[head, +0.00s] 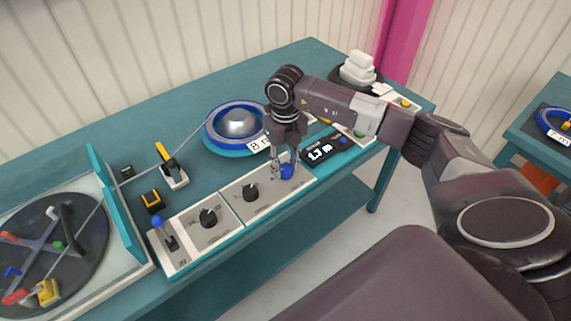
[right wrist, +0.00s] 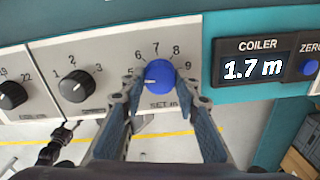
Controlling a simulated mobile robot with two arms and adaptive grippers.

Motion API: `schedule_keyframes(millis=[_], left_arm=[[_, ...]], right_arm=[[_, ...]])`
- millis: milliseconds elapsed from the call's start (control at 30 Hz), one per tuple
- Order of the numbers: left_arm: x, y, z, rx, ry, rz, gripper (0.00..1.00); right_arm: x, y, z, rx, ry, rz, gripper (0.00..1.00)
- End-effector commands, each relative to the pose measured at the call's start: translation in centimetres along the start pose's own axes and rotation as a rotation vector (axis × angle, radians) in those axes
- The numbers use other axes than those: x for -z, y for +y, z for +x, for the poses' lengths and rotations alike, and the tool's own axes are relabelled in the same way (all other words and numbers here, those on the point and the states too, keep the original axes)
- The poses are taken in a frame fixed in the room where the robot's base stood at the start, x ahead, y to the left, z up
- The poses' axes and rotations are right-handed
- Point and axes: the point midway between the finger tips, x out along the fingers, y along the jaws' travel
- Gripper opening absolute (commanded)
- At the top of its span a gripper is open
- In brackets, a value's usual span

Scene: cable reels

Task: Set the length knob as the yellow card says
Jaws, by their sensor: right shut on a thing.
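The blue knob (right wrist: 159,73) sits on a pale panel with printed numbers 5 to 9 around it and a partly hidden "SET" label below. It also shows in the head view (head: 287,172). My right gripper (head: 286,164) points down at it, with one finger on each side, shut on the knob. The coiler display (right wrist: 247,69) reads 1.7 m in the right wrist view. No yellow card can be made out clearly; a small yellow patch (head: 326,121) is partly behind my gripper.
Two black knobs (head: 208,217) (head: 250,192) and a blue-topped lever (head: 158,222) are left of the blue knob. A blue reel (head: 212,126) with a white tag stands behind. A large dark turntable (head: 85,225) is at left. The zero button (right wrist: 308,67) is right of the display.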

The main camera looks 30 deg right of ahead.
Motion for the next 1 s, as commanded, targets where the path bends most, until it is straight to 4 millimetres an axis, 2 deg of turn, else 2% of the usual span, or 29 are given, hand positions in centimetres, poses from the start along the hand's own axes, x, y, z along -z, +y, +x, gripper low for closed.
schedule_keyframes(millis=[267,467,1000], left_arm=[[-0.24,0.05,0.02,-0.001,-0.003,0.0,0.46],[-0.29,0.07,0.1,-0.001,-0.004,0.0,0.46],[-0.32,0.1,0.06,-0.001,-0.005,0.001,0.46]], right_arm=[[-0.03,-0.02,-0.05,0.0,-0.001,0.036,0.05],[-0.04,-0.03,-0.06,0.0,-0.001,0.14,0.05],[-0.1,-0.01,-0.17,-0.002,-0.002,0.632,0.05]])
